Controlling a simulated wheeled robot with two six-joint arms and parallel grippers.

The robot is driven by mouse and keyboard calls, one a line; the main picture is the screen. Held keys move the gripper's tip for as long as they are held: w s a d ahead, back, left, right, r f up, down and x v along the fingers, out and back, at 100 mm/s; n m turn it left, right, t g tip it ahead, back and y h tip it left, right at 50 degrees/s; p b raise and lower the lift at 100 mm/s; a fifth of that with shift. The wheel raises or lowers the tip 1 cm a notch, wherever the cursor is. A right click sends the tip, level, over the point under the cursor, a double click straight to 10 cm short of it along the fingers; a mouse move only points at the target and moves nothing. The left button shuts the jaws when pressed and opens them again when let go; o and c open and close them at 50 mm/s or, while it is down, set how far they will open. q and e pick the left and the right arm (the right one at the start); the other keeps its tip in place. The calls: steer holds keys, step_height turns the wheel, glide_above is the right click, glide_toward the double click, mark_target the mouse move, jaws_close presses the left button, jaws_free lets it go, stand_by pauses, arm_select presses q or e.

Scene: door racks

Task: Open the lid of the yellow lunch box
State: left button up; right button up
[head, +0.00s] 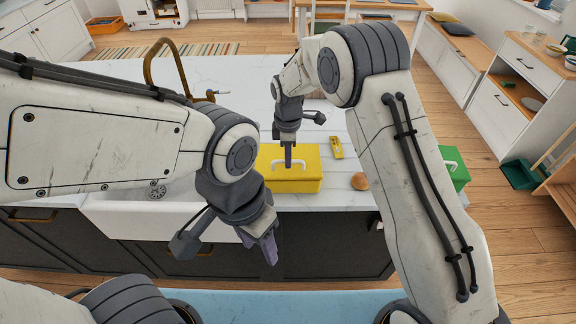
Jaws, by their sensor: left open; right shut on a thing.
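The yellow lunch box (300,184) sits on the white counter near its front edge, with its lid down as far as I can see. A white handle (310,161) stands on its top. My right gripper (288,162) points straight down at the handle and is shut on it; the fingers hide part of the handle. My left gripper (268,247) is open and empty, lower and nearer, in front of the counter's front edge. My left forearm and wrist cover the area left of the box.
A round brown bun-like thing (359,181) and a small yellow item (336,147) lie right of the box. A green box (455,168) with a white handle is partly behind my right arm. A sink with a brass faucet (151,68) is at left. The counter behind the box is largely clear.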

steer(key=shift+w+r, duration=0.15)
steer(key=shift+r, duration=0.25)
steer(key=shift+w+r+p, duration=0.1)
steer(key=shift+r+p, duration=0.05)
steer(key=shift+p, duration=0.2)
steer(key=shift+w+r+p, duration=0.25)
steer(key=shift+r+p, duration=0.15)
steer(key=shift+r, duration=0.05)
steer(key=shift+w+r, duration=0.1)
steer(key=shift+w+r+p, duration=0.3)
steer(key=shift+r+p, duration=0.15)
steer(key=shift+p, duration=0.05)
steer(key=shift+w+r, duration=0.1)
steer(key=shift+w+r, duration=0.1)
steer(key=shift+w+r+p, duration=0.25)
steer(key=shift+w+p, duration=0.05)
steer(key=shift+p, duration=0.15)
steer(key=shift+r, duration=0.1)
stand_by(0.4)
